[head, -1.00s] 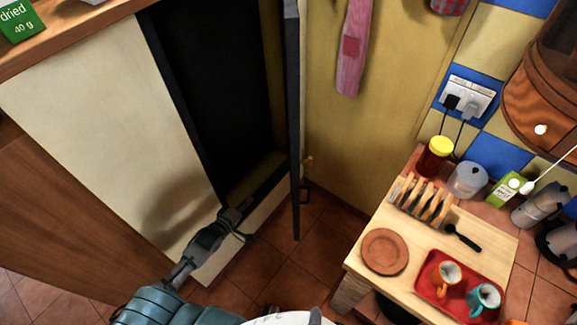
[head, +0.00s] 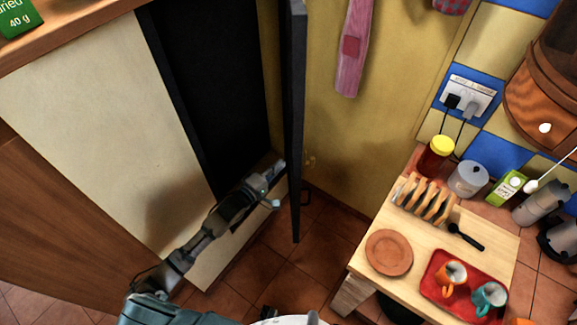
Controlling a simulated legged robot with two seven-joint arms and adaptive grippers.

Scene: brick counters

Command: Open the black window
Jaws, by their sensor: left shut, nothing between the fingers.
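The black window is at the upper middle of the head view. Its dark frame (head: 175,105) surrounds a black opening in a cream wall. Its narrow black sash (head: 295,130) stands swung out, seen nearly edge-on, to the right of the opening. My left gripper (head: 278,172) is shut and empty, at the lower part of the opening, just left of the sash. I cannot tell whether it touches the sash. My right gripper is not in view.
A wooden counter (head: 360,262) at the right holds a toast rack (head: 424,199), a round brown plate (head: 389,252) and a red tray (head: 437,289) with two cups. A yellow wall (head: 385,120) stands behind. Tiled floor (head: 290,262) is free between window and counter.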

